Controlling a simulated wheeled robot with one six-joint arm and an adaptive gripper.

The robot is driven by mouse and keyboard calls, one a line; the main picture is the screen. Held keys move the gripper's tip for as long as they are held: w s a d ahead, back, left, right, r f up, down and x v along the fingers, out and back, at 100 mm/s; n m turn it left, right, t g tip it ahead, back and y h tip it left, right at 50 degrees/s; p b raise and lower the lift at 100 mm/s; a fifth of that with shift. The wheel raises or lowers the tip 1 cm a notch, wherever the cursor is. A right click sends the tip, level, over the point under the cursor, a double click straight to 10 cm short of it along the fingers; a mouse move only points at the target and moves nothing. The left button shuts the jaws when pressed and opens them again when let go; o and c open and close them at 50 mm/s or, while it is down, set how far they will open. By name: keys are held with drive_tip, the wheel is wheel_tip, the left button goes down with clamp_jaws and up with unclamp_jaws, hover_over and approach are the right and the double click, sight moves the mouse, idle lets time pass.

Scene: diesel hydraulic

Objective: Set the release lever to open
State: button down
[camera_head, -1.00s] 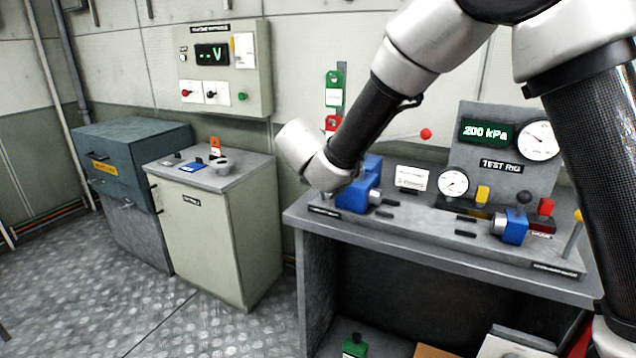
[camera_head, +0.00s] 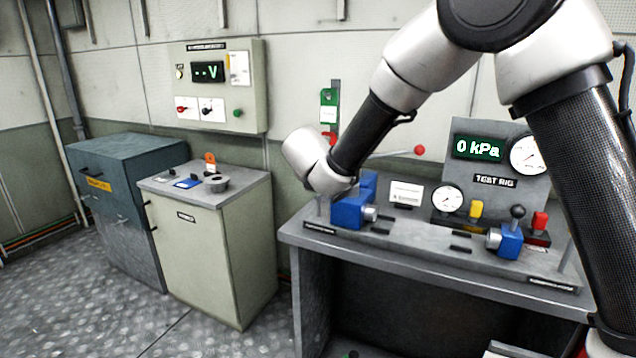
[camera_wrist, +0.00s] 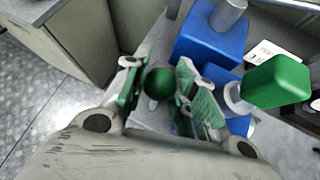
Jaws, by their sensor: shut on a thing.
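In the wrist view, a green ball knob (camera_wrist: 158,83), apparently the release lever's end, sits between the two fingers of my gripper (camera_wrist: 163,88). The fingers are closed on it from both sides. The lever's stem and angle are hidden. Beside it are a blue block (camera_wrist: 207,45) and a green box-shaped part (camera_wrist: 277,82). In the head view, the blue unit (camera_head: 349,212) stands at the left end of the test rig bench, with my wrist just above and left of it; my fingertips are hidden there. The rig display (camera_head: 478,148) reads 0 kPa.
A rod with a red ball (camera_head: 420,150) extends right behind my wrist. A second blue block with a black knob (camera_head: 510,241) stands at the bench's right. A beige cabinet (camera_head: 205,250) stands left, with a floor gap beside the bench (camera_head: 440,268).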

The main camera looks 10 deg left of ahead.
drive_tip(key=shift+r, duration=0.15)
drive_tip(key=c, duration=1.1)
unclamp_jaws()
drive_tip(key=v, duration=1.2)
drive_tip(key=shift+d, duration=0.1)
